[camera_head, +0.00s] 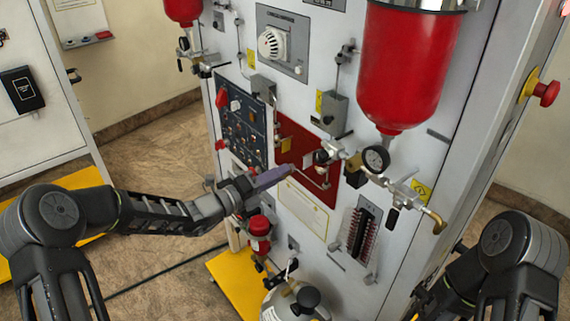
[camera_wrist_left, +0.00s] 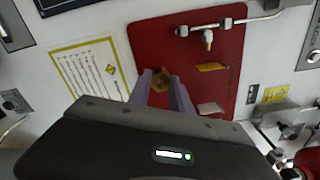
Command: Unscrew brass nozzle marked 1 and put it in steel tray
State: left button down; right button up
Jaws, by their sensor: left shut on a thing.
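My left gripper (camera_head: 288,170) reaches in from the left to the red panel (camera_head: 311,190) on the front of the white trainer. In the left wrist view its purple fingers (camera_wrist_left: 166,84) are shut on a small brass piece (camera_wrist_left: 159,77) in front of the red panel. I cannot read a number on it, nor tell whether it is still attached. Another brass-coloured fitting (camera_wrist_left: 208,38) hangs from a metal pipe on the panel. I cannot clearly make out the steel tray in either view. My right arm is at the lower right, with its gripper out of sight.
A large red tank (camera_head: 412,65) hangs above a pressure gauge (camera_head: 376,158) and valves that stick out right of the red panel. A gas cylinder (camera_head: 297,304) stands below. A yellow-framed label (camera_wrist_left: 88,72) is left of the panel.

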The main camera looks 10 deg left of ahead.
dwell(0.3)
pick_arm(q)
jog(key=shift+r+n+p, duration=0.2)
jog(key=shift+n+p, duration=0.2)
jog(key=shift+p, duration=0.3)
jog(key=shift+n+p, duration=0.3)
jog(key=shift+p, duration=0.05)
jog(key=shift+f+n, duration=0.2)
jog(key=shift+n, duration=0.8)
jog(key=n, duration=0.3)
jog(key=shift+n, duration=0.3)
